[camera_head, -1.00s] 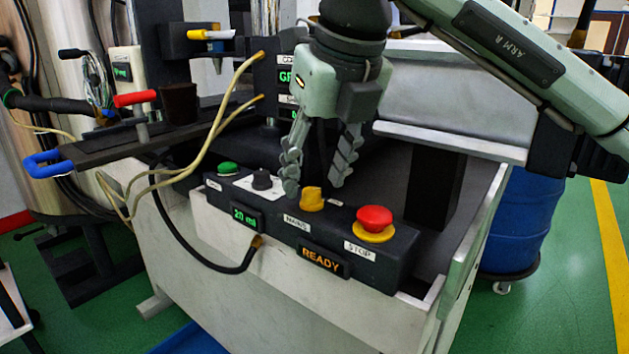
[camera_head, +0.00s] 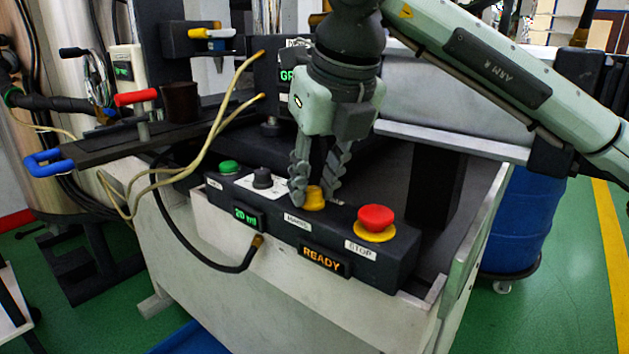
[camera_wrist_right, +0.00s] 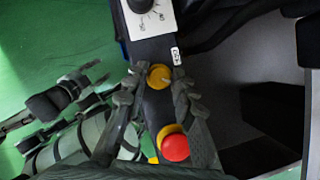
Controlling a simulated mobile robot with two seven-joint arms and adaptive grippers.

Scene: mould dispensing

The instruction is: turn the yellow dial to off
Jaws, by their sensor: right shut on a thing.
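The yellow dial (camera_head: 314,198) sits on the dark control box (camera_head: 385,262), between the black knob and the red stop button. My right gripper (camera_head: 316,194) reaches down from above with one finger on each side of the dial, shut on it. In the right wrist view the yellow dial (camera_wrist_right: 160,76) lies between the fingertips of the right gripper (camera_wrist_right: 155,84). The dial's pointer direction is hard to read past the fingers.
A red stop button (camera_head: 376,217) on a yellow base stands close to the right of the dial. A black knob (camera_head: 262,178) and a green button (camera_head: 229,167) are to the left. Displays read "20 ml" (camera_head: 246,217) and "READY" (camera_head: 324,260). Tan hoses (camera_head: 190,172) loop at the left.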

